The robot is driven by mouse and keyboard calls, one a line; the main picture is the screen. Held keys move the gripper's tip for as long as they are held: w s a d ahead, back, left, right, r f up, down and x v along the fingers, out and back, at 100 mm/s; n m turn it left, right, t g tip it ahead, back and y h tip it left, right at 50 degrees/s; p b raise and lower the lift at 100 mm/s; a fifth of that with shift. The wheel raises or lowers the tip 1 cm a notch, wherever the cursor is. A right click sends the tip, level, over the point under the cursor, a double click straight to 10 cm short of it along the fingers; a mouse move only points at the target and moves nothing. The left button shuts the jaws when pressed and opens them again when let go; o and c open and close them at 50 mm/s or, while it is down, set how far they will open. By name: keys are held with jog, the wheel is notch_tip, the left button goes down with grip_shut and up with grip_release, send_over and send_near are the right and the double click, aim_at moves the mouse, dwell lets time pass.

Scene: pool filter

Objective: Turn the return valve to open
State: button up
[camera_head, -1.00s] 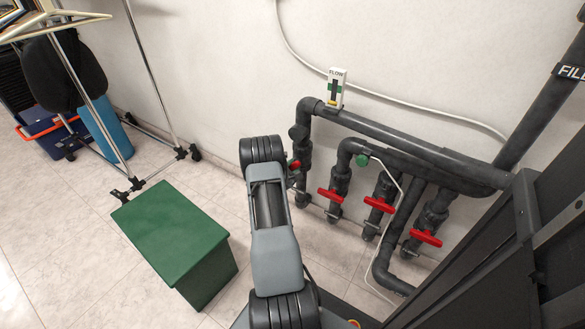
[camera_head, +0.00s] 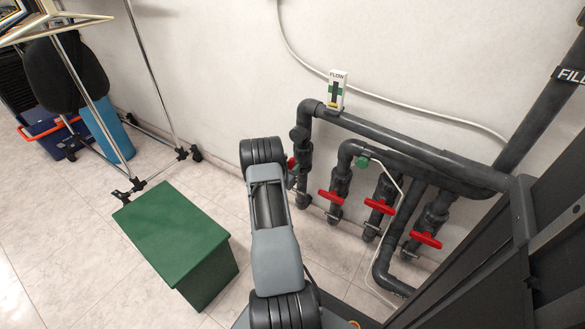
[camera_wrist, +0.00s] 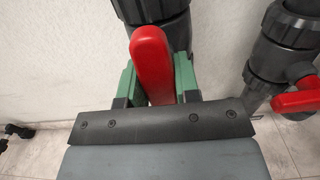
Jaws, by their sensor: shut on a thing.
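The leftmost valve has a red handle (camera_wrist: 152,62) that stands between the green fingers of my gripper (camera_wrist: 153,85) in the wrist view. My gripper is shut on this handle. In the head view the red handle (camera_head: 291,163) is mostly hidden behind my arm, on the leftmost dark vertical pipe (camera_head: 304,160). No label on this valve is readable, so I cannot tell from the pictures whether it is the return valve. The flow gauge (camera_head: 336,91), marked FLOW, sits on the pipe above it.
Further red-handled valves (camera_head: 331,197) (camera_head: 379,206) (camera_head: 426,240) stand to the right; one red handle (camera_wrist: 297,101) shows in the wrist view. A green box (camera_head: 172,232) stands on the floor at left. A wheeled rack (camera_head: 130,192) stands behind it. A thin pale hose (camera_head: 398,210) hangs among the pipes.

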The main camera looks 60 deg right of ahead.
jog(key=shift+n, duration=0.3)
jog(key=o, duration=0.9)
jog(key=shift+a, duration=0.1)
jog(key=a+p, duration=0.3)
jog(key=a, duration=1)
jog(key=shift+a+p, duration=0.3)
jog(key=shift+p, duration=0.05)
